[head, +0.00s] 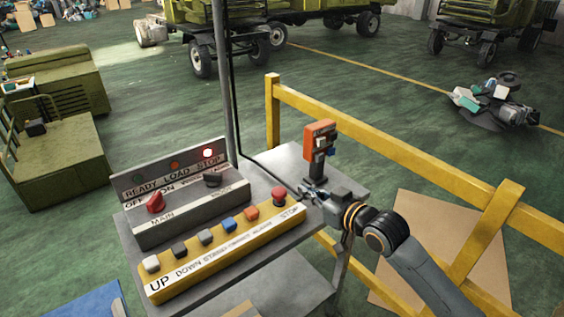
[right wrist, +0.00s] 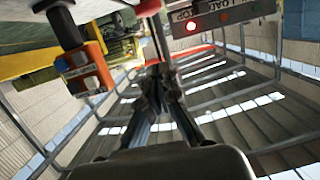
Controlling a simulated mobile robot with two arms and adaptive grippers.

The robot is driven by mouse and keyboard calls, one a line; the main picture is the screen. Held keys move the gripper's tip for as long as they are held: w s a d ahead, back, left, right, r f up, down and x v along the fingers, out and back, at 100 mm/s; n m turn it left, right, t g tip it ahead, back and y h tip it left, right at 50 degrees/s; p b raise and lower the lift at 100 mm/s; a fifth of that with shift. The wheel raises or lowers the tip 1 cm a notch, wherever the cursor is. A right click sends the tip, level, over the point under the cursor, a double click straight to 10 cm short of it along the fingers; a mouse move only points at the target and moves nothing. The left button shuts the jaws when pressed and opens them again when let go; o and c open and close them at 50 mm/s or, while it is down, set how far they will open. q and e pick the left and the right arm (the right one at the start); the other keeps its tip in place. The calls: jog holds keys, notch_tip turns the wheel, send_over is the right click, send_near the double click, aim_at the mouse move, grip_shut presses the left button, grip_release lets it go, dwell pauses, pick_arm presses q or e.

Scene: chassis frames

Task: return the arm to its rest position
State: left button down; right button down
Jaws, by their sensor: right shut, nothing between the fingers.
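My right arm (head: 425,270) reaches in from the lower right of the head view. Its gripper (head: 308,192) is at the right end of the control console (head: 215,265), close to the red stop button (head: 278,195) and in front of the orange handheld device (head: 319,135). I cannot tell whether it touches the console. In the right wrist view the gripper's fingers (right wrist: 158,85) are together with nothing between them. The orange device also shows in that view (right wrist: 88,72). My left gripper is not in view.
The console has a row of colored buttons, a red knob (head: 155,202) and a lit red STOP lamp (head: 208,153). A yellow railing (head: 400,152) runs behind and right of my arm. A brown board (head: 415,235) is beyond it. Green carts stand farther back on open floor.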

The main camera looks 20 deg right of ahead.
jog(key=s+a+f+g+h, duration=0.1)
jog(key=s+a+f+g, duration=0.15)
jog(key=s+f, duration=0.5)
jog(key=s+a+f+g+h, duration=0.1)
jog(key=s+a+f+g, duration=0.15)
jog(key=s+f, duration=0.5)
jog(key=s+d+f+m+g+h, duration=0.1)
jog(key=s+f+g, duration=0.15)
jog(key=s, duration=0.65)
jog(key=s+d+f+m+g+h, duration=0.1)
jog(key=s+f+g+h, duration=0.15)
jog(key=s, duration=0.55)
notch_tip(320, 180, down, 25)
jog(key=s+g, duration=0.2)
jog(key=s+d+f+g, duration=0.1)
jog(key=s+d+f, duration=0.1)
jog(key=s+f, duration=1.4)
jog(key=shift+s+d+f, duration=0.3)
jog(key=shift+d+f, duration=0.05)
jog(key=shift+f, duration=0.15)
